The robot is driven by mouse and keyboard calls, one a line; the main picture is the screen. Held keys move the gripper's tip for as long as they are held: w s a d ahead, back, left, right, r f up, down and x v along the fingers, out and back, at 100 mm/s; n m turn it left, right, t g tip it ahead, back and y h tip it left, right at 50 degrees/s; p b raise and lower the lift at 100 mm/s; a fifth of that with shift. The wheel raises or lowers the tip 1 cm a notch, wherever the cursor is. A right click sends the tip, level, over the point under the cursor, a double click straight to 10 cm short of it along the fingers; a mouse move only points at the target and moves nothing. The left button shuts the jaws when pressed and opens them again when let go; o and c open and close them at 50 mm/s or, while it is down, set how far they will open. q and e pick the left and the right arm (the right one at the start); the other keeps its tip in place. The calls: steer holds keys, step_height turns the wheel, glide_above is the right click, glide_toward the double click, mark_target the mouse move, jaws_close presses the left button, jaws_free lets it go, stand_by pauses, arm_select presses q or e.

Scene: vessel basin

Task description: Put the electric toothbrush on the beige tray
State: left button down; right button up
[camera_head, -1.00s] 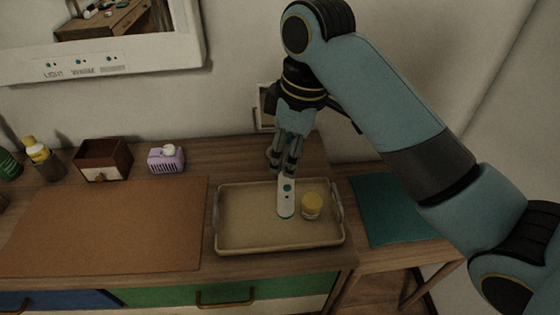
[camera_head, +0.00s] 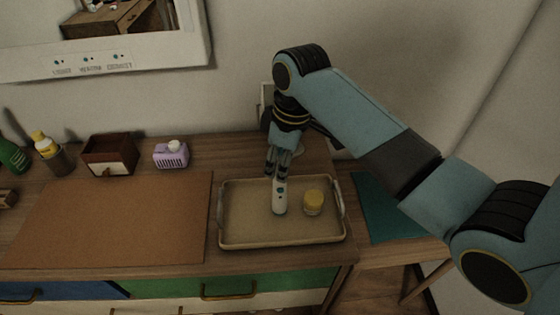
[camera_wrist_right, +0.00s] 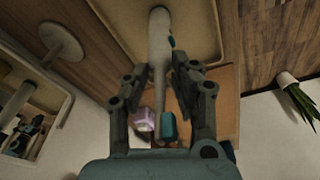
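The white electric toothbrush (camera_head: 280,198) with teal marks hangs down from my right gripper (camera_head: 279,172), its broad lower end over the beige tray (camera_head: 240,243). I cannot tell if that end touches the tray floor. In the right wrist view, my right gripper (camera_wrist_right: 164,72) has its fingers on both sides of the toothbrush (camera_wrist_right: 159,40), closed around it. The thin neck runs back between the fingers. The tray (camera_wrist_right: 200,28) lies beyond the toothbrush's far end. My left gripper is not in view.
A purple holder (camera_head: 171,154) and a wooden box (camera_head: 108,154) stand at the back.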

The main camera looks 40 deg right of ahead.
steer(key=o, duration=0.4)
steer(key=shift+o, duration=0.2)
step_height(320, 180, up, 12)
steer(key=s+d, duration=0.1)
steer(key=shift+s+b, duration=0.25)
steer(key=shift+b, duration=0.15)
